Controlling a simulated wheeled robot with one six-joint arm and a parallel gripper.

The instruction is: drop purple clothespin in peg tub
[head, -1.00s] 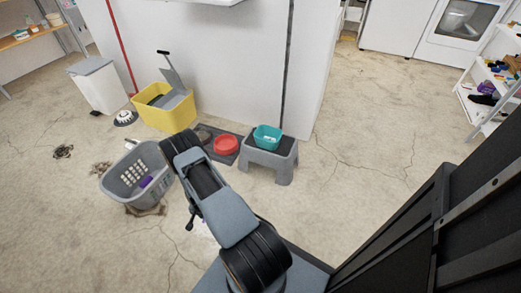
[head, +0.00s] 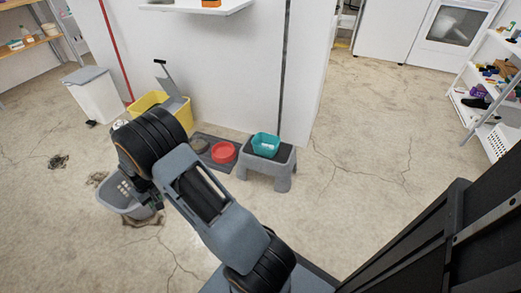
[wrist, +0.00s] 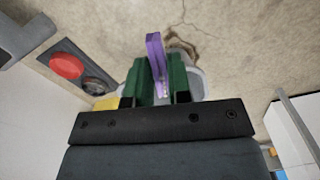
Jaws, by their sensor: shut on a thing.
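The purple clothespin (wrist: 155,50) shows in the wrist view, upright between the green fingers of my gripper (wrist: 160,78). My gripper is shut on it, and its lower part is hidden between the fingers. In the head view my arm hides the gripper and the clothespin. A teal tub (head: 265,140), which looks like the peg tub, sits on a grey step stool (head: 282,170). Something pale lies inside it. The tub is to the right of my arm and apart from it.
A red bowl (head: 223,152) sits on a dark mat left of the stool. A yellow mop bucket (head: 183,113) stands behind my arm. The floor right of the stool is clear.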

